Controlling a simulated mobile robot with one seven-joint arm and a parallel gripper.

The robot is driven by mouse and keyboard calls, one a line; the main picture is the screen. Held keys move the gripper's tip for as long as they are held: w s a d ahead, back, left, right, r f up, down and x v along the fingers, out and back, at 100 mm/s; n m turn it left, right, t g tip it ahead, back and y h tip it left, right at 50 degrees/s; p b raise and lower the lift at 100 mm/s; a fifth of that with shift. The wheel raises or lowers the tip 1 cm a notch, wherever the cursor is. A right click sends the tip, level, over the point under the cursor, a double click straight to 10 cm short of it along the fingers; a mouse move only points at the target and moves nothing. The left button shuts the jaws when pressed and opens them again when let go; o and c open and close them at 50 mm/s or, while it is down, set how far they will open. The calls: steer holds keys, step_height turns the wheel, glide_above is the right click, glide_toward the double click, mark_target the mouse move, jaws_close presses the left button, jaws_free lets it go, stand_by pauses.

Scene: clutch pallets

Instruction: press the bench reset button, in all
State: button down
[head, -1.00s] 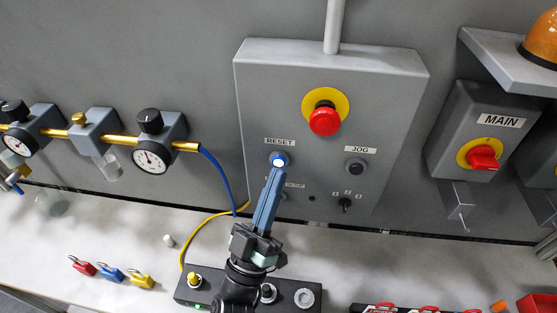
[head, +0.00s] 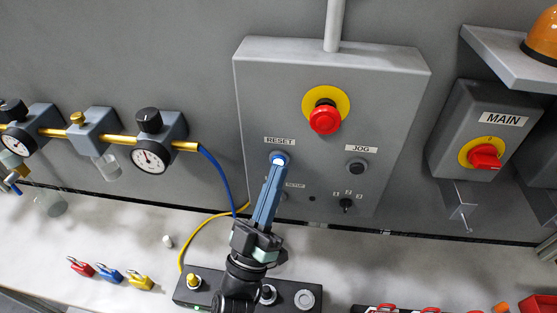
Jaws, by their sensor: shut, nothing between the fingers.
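The reset button (head: 279,158) is a small round button with a blue rim and a bright white centre, under the RESET label on the grey control box. My gripper (head: 277,170) is shut and empty, with its blue fingers pointing up at the button from below. The fingertips overlap the button's lower edge in the picture. I cannot tell whether they touch it. My fingers partly hide the labels and controls below the button.
A red emergency stop (head: 325,118) on a yellow disc sits above right of the button. The black JOG button (head: 356,167) and a selector knob (head: 346,204) are to the right. A black box (head: 305,297) with knobs stands on the bench, below and around my arm.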

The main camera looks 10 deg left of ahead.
steer(key=shift+w+b, duration=0.35)
steer(key=shift+w, duration=0.1)
stand_by(0.5)
steer(key=shift+s, duration=0.1)
steer(key=shift+s+p, duration=0.45)
steer(key=shift+s, duration=0.35)
steer(key=s+p, duration=0.2)
steer(key=s, duration=0.3)
stand_by(0.3)
stand_by(0.6)
